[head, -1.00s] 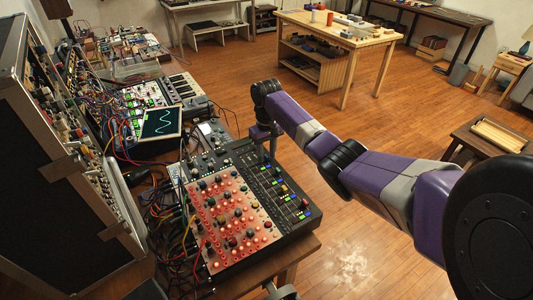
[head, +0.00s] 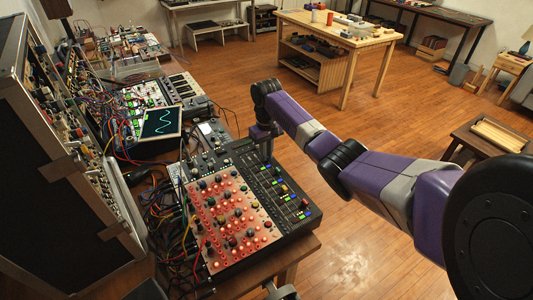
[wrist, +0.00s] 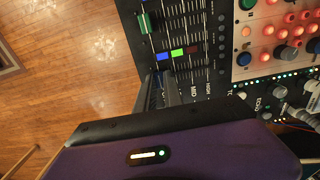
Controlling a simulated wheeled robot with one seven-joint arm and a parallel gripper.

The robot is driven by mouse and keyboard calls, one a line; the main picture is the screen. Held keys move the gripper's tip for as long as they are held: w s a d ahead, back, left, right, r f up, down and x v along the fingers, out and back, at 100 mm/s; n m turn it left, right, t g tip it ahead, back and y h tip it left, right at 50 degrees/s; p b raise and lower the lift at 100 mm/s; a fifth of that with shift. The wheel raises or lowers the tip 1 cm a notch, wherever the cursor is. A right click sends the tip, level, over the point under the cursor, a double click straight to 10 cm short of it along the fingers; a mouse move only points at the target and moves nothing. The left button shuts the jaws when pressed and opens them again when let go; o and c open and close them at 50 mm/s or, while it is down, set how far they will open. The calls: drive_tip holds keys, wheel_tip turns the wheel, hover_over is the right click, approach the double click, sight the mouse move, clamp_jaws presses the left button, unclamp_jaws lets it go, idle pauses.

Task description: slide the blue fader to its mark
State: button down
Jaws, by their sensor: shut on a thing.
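The mixing console (head: 250,160) stands on the table, with a dark strip of faders along its right side. My gripper (head: 267,158) reaches down onto the far part of this strip. In the wrist view its two dark fingers (wrist: 164,92) are shut on a fader among the slots. The held cap is hidden between the fingers, so its colour does not show. A green fader cap (wrist: 148,22) is farther up. I cannot tell which mark belongs to the blue fader.
A copper panel with lit red knobs (head: 232,220) adjoins the fader strip. The wooden floor (head: 350,245) right of the console is free. A wooden workbench (head: 340,38) stands farther back.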

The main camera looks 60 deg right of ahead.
sight(254, 165)
idle(0.8)
drive_tip(key=a+p, duration=0.1)
drive_tip(key=w+a+p, duration=0.2)
drive_tip(key=shift+w+a+r, duration=0.25)
drive_tip(key=shift+w+a+f, duration=0.15)
drive_tip(key=shift+w+a, duration=0.05)
drive_tip(key=shift+a, duration=0.1)
drive_tip(key=c, duration=1.4)
unclamp_jaws()
drive_tip(key=shift+c, duration=0.2)
wheel_tip(254, 165, up, 8)
drive_tip(key=shift+f+b, duration=0.15)
drive_tip(key=shift+b, duration=0.2)
